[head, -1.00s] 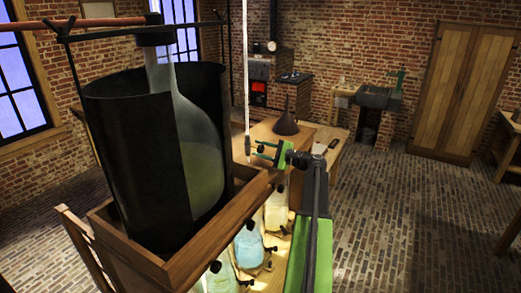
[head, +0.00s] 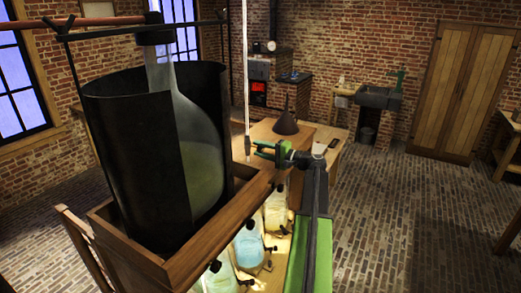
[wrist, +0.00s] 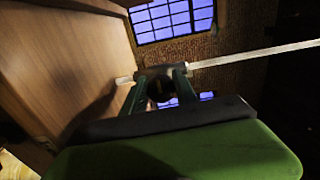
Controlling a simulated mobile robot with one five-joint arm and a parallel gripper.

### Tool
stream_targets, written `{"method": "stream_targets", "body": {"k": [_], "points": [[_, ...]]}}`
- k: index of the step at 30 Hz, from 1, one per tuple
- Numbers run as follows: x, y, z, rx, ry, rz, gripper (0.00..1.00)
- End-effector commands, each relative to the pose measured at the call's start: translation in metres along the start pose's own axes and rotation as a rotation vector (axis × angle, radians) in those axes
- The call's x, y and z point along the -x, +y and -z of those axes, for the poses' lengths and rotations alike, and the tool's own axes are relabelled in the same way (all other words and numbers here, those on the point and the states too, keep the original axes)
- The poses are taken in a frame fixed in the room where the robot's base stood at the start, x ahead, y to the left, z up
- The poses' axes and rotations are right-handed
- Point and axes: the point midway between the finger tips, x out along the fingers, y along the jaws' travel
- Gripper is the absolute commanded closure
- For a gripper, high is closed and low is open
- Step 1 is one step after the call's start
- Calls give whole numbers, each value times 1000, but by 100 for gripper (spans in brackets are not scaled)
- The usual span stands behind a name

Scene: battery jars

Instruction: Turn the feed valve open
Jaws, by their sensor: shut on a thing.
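A thin pale tube (head: 246,70) hangs upright beside the wooden stand. In the wrist view it runs off to the right (wrist: 250,53), with a short pale end on the left (wrist: 124,80). The feed valve shows there as a dark grey body (wrist: 153,72) on the tube, between and beyond my fingertips. My gripper (head: 257,148) reaches left to the tube's lower part; in the wrist view its fingers (wrist: 160,85) are shut on the valve's dark handle. The fingers hide most of the handle, so I cannot tell its exact angle.
A large glass flask (head: 195,130) stands in a black tub (head: 130,150) inside a wooden tray (head: 215,232), close left of my gripper. Stoppered glass jars (head: 249,248) stand below. A dark funnel (head: 286,124) sits on the bench behind.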

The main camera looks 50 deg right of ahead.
Motion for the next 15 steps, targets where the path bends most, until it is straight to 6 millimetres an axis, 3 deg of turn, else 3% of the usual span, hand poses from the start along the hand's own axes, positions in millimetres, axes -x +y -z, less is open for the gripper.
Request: {"method": "stream_targets", "body": {"k": [10, 11, 15], "points": [[0, 0, 0, 2, 0, -1, 100], [0, 0, 0, 2, 0, -1, 62], [0, 0, 0, 2, -1, -1, 46]]}}
